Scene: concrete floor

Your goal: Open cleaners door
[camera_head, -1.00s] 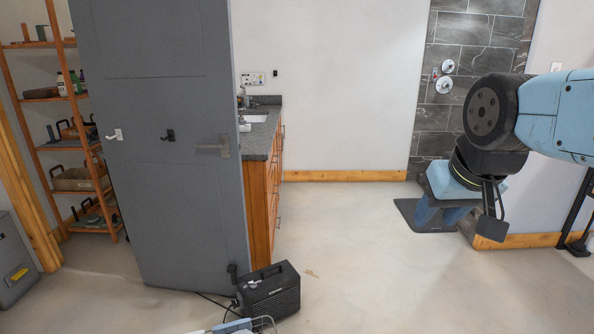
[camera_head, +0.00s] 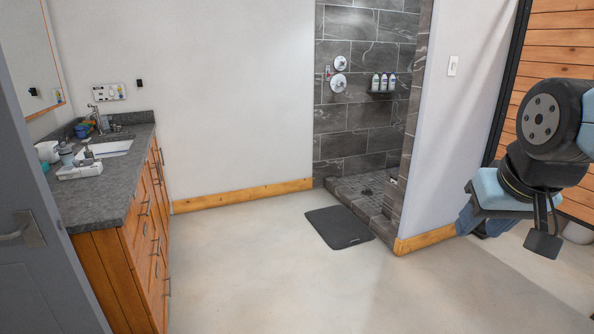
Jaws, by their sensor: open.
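A grey door (camera_head: 30,270) with a metal lever handle (camera_head: 22,230) stands at the left edge, mostly cut off by the frame. It stands swung into the room, and the bathroom beyond it shows. No label marks it, so I cannot tell whether it is the cleaners door. My gripper (camera_head: 482,222) hangs at the right, well apart from the door and from the vanity. Its jaws are open and I see nothing held. My wrist hides part of it.
A wooden vanity (camera_head: 140,255) with a dark counter, sink and bar handles stands at the left. A dark mat (camera_head: 339,227) lies before the tiled shower step (camera_head: 375,215). A white wall (camera_head: 450,130) stands behind my arm. The floor in the middle is clear.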

